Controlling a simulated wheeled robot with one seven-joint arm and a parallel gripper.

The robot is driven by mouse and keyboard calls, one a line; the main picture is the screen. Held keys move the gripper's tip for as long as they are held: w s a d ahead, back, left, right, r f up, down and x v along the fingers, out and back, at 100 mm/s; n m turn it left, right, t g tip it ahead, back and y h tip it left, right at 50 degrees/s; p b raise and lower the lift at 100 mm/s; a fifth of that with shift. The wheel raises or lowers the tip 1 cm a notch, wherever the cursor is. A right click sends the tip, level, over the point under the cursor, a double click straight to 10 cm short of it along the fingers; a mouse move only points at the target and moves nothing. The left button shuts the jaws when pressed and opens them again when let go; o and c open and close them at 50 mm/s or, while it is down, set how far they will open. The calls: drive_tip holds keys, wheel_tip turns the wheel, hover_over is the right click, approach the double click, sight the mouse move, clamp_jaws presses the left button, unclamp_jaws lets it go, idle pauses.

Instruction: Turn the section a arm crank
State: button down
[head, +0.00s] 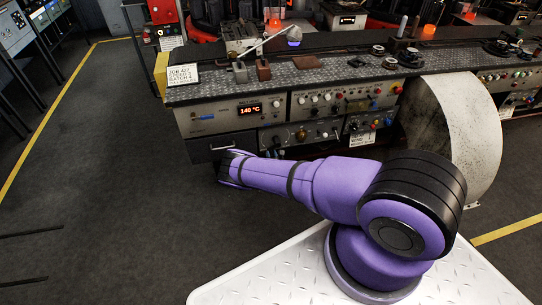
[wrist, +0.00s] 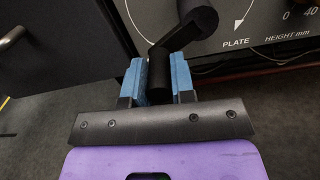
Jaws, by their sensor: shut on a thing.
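A black crank (wrist: 183,33) shows in the wrist view, in front of a dark panel. Its arm slants from a hub at the top down to a handle. My gripper (wrist: 158,76) has its blue fingers on either side of the black handle and is shut on it. The panel beside it bears the word PLATE with a curved white arrow, and HEIGHT mm with numbers at the right. No section letter is readable there. In the head view my purple arm reaches left to the front of the bench; the crank and fingertips cannot be made out there.
The long control bench (head: 225,90) carries knobs and a 140 °C display (head: 250,109). A large curved grey guard (head: 455,135) stands right of my arm. A dark drawer front (head: 222,147) is near my wrist. The grey floor (head: 95,185) at the left is clear.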

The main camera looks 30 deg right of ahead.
idle(0.3)
drive_tip(key=c, duration=1)
unclamp_jaws()
drive_tip(key=shift+o, duration=0.2)
drive_tip(key=shift+s, duration=0.15)
drive_tip(key=v, duration=1)
drive_tip(key=shift+s, duration=0.3)
drive_tip(key=shift+w+r, duration=0.1)
